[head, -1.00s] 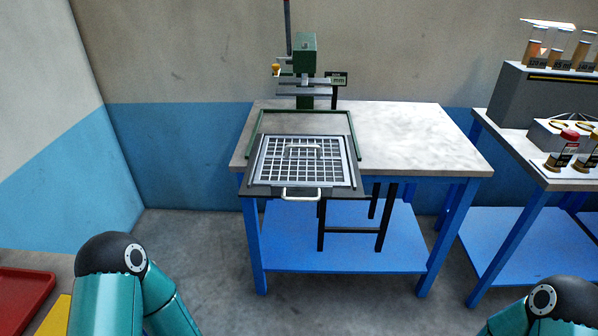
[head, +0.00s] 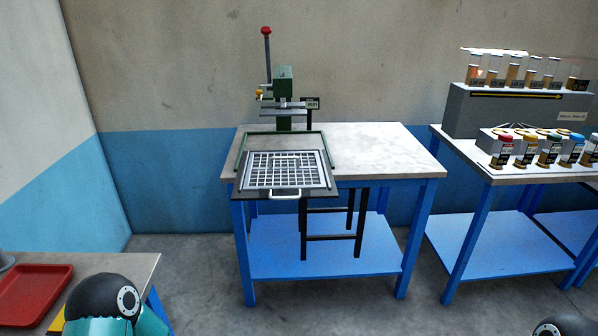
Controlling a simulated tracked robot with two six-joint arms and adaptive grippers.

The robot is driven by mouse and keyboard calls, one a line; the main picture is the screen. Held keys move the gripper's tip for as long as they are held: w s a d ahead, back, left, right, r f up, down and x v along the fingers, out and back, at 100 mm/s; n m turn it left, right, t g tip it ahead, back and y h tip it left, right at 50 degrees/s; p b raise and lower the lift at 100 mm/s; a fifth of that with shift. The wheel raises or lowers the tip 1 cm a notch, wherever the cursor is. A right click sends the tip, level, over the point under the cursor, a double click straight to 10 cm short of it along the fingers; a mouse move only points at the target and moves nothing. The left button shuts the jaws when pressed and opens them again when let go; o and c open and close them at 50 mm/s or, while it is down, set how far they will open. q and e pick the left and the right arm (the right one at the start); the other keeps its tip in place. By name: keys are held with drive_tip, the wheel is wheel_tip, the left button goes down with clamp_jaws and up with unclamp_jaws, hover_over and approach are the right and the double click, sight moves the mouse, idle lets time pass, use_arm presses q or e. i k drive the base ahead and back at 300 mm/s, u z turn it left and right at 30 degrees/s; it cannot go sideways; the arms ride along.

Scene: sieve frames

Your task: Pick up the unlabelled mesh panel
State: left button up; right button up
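A square mesh panel (head: 258,183) with a light metal frame and grid lies flat on a dark pull-out plate (head: 318,192) at the left front of the blue-legged press table. A small raised bar shows on the middle of the mesh. I see no label on the panel, but it is small in view. A pale handle (head: 285,197) sticks out from the plate's front edge. Neither of my grippers is in view; only rounded teal and black parts of my arms show at the bottom left and bottom right. Nothing of mine touches the panel.
A green press (head: 283,95) with a red-knobbed lever stands behind the panel. A black stand (head: 333,238) is under the plate. The tabletop (head: 380,150) to the right is clear. Bottles and sieving jars fill the right table (head: 488,178). A red tray (head: 35,293) lies bottom left.

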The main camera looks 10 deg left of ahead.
sight(245, 188)
drive_tip(key=u, duration=1)
drive_tip(key=i, duration=0.15)
drive_tip(key=z, duration=3.1)
drive_tip(key=i, duration=1.4)
drive_tip(key=u, duration=2.6)
drive_tip(key=i, duration=1)
